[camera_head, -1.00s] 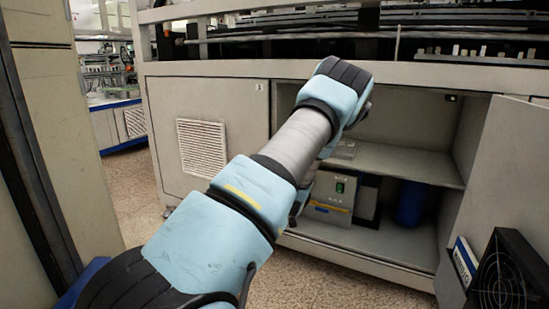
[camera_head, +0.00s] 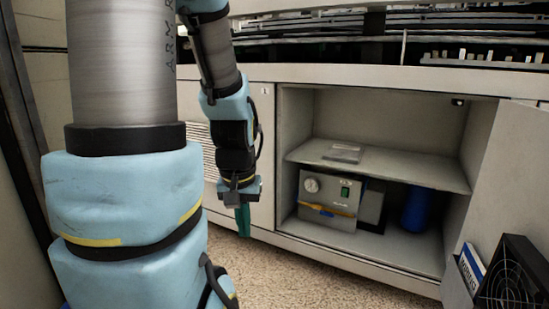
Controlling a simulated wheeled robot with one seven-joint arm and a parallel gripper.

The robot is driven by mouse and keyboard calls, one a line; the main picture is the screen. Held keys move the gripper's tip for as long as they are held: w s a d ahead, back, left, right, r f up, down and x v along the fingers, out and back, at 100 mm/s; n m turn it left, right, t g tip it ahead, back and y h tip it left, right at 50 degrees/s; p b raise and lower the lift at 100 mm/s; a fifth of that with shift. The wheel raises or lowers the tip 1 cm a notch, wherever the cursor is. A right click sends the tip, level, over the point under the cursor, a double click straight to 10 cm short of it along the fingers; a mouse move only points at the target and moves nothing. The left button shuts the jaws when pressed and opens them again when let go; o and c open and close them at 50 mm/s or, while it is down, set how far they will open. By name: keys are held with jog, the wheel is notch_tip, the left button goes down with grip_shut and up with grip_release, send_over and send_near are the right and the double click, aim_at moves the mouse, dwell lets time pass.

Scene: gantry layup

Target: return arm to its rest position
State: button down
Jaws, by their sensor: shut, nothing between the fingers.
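My arm stands folded up on the left of the head view, with its forearm reaching up and its wrist hanging down. My gripper (camera_head: 243,218) points down in front of the cabinet's closed left panel, left of the open compartment. Its green fingers are together, with nothing between them. It is apart from the cabinet and the things inside it.
The open cabinet (camera_head: 468,188) has a shelf (camera_head: 410,168) with a small clear flat item (camera_head: 343,153). Below stand a grey box with a gauge (camera_head: 325,200) and a blue cylinder (camera_head: 416,206). The open door (camera_head: 502,160) with a black fan (camera_head: 510,275) is at right. Speckled floor (camera_head: 290,275) is clear.

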notch_tip(320, 180, up, 34)
jog(key=p, duration=3.4)
jog(key=shift+s+r, duration=0.2)
jog(key=shift+r, duration=0.05)
